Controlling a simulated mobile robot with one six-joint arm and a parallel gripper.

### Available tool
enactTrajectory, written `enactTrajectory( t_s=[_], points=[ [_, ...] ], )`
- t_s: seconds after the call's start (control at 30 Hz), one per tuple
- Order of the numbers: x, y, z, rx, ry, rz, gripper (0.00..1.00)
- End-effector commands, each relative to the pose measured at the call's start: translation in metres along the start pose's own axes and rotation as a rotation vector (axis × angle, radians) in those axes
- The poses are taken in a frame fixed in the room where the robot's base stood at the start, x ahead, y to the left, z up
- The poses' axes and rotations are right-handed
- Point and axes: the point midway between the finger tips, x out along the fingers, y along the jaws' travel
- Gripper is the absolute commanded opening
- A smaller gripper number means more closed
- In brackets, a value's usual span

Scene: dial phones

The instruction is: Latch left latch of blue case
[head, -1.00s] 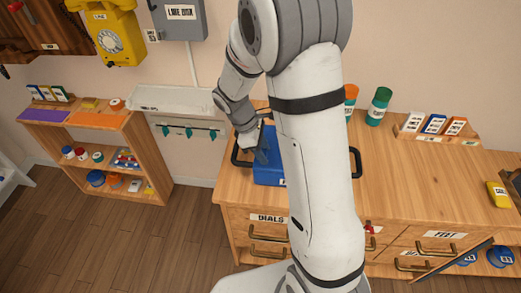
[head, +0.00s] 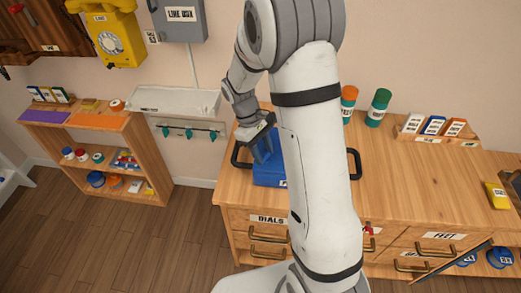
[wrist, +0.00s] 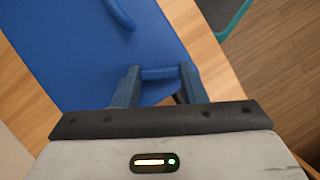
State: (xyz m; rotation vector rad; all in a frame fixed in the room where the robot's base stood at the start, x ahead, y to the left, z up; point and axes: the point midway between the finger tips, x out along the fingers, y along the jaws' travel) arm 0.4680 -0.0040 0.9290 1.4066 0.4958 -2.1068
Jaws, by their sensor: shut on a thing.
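The blue case (head: 268,177) sits on the wooden counter, partly hidden behind my arm in the head view. In the wrist view the case (wrist: 75,45) fills the upper left, with its blue handle (wrist: 121,14) near the top. My gripper (head: 262,155) is at the left part of the case. In the wrist view my gripper (wrist: 158,75) has its two fingers on either side of a small blue piece, the left latch (wrist: 158,73), at the case's edge. It is shut on this latch. How far the latch is turned is hard to tell.
A black handle (head: 236,156) sticks out left of the case, another (head: 355,163) to the right. Orange-topped and green bottles (head: 378,108) stand behind my arm. A card rack (head: 435,130) is farther right. The counter's middle right is clear.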

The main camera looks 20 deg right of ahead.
Motion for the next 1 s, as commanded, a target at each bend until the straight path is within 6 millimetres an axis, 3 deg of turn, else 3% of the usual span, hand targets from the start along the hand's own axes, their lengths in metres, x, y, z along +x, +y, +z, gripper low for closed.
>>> enactTrajectory(
  t_s=[1.0],
  points=[
    [0.0013,0.0056,0.0028,0.844,0.001,-0.351,0.15]
  ],
)
